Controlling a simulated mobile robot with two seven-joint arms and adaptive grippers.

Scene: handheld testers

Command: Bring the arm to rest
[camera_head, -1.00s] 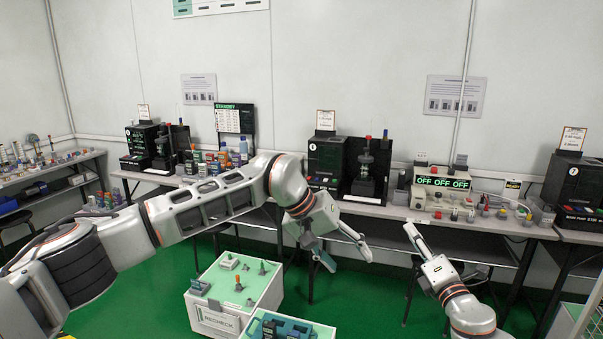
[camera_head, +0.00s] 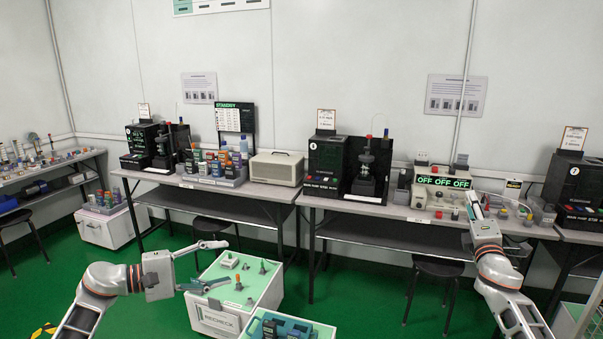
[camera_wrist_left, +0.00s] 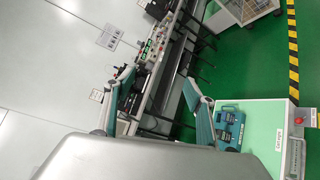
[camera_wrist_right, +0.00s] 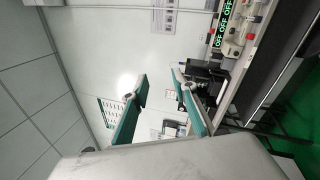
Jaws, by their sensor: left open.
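My left gripper (camera_head: 217,263) hangs empty at the left front in the head view, beside and above the green-topped RECHECK cabinet (camera_head: 222,320). Its two teal fingers are spread apart in the left wrist view (camera_wrist_left: 150,90). My right gripper (camera_head: 472,212) is raised, fingers upward, in front of the right bench near the unit reading OFF OFF OFF (camera_head: 443,182). In the right wrist view (camera_wrist_right: 160,82) its fingers are apart with nothing between them. Neither gripper visibly touches anything.
Benches with black testers (camera_head: 327,165) and a beige box (camera_head: 276,169) line the wall. A blue tray (camera_head: 285,326) stands at the front. Dark stools (camera_head: 437,268) stand before the benches. Green floor (camera_head: 150,275) is open at left.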

